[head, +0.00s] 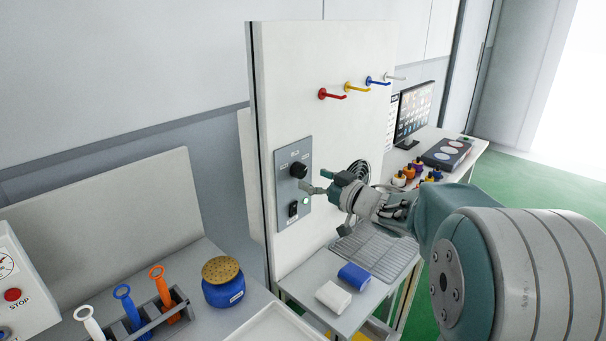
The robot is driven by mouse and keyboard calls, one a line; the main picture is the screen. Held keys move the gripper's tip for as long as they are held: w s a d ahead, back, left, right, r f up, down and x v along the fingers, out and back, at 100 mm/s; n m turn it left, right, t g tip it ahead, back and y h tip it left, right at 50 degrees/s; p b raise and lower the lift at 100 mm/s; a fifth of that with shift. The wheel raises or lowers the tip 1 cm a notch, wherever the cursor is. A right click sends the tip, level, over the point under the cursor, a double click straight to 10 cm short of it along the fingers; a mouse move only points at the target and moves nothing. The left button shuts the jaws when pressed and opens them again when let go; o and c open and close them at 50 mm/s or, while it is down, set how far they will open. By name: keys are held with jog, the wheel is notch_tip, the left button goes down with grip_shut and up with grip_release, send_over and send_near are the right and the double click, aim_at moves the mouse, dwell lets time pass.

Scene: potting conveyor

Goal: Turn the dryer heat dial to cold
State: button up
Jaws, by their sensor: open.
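The dryer heat dial (298,170) is a black round knob on a grey control plate (283,215). The plate is fixed to an upright white panel (335,130). Small markings around the dial are too small to read. A black rocker switch (293,209) and a small lit green light (306,201) sit below the dial. My gripper (318,195) is open beside the plate, just right of and below the dial. I see nothing between its fingers. I cannot tell whether a fingertip touches the plate.
Red, yellow, blue and white hooks (345,88) stick out of the panel above. A round vent (359,172) is behind my gripper. A wire rack (378,250), a blue roll (354,276) and a white block (333,296) lie below. A blue jar (223,290) stands at lower left.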

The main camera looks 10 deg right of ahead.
aim_at(303, 174)
jog(key=x, duration=0.3)
jog(key=shift+w+d, duration=0.1)
jog(key=shift+d, duration=0.05)
jog(key=shift+w+a, duration=0.15)
jog(key=shift+a, duration=0.2)
jog(key=shift+c, duration=0.4)
jog(key=shift+d, duration=0.1)
jog(key=c, duration=1.1)
